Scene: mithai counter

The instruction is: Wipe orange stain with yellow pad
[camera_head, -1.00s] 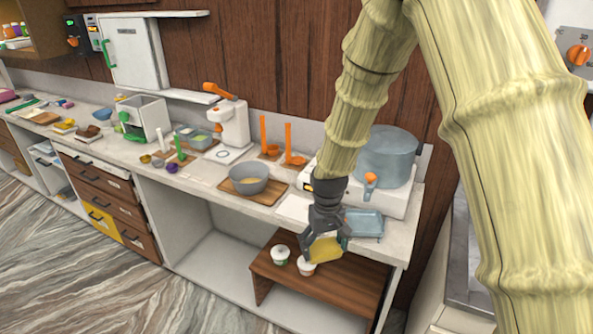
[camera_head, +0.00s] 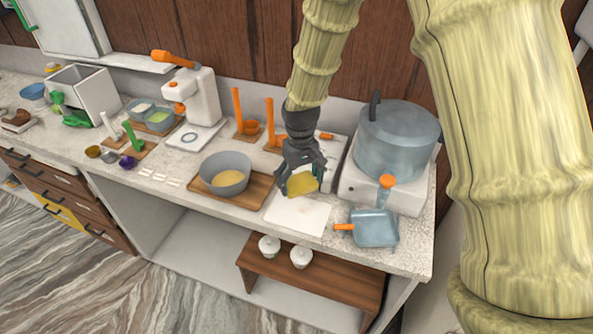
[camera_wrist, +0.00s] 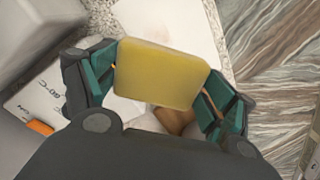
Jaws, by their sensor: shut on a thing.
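My gripper (camera_head: 302,172) is shut on the yellow pad (camera_head: 301,184) and holds it over the white board (camera_head: 292,217) on the counter. The pad (camera_wrist: 160,74) lies between the two green-lined fingers in the wrist view. A faint orange tint shows on the white board just below the pad in the head view, too small to make out clearly as the stain. Whether the pad touches the board cannot be told. The pad hides part of the board.
A grey bowl (camera_head: 226,173) on a wooden board (camera_head: 253,194) stands left of the white board. A blue-grey square pan (camera_head: 374,229) lies to its right. A large pot (camera_head: 395,140) on a white stove (camera_head: 352,190) stands behind right. Orange-handled tools stand behind.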

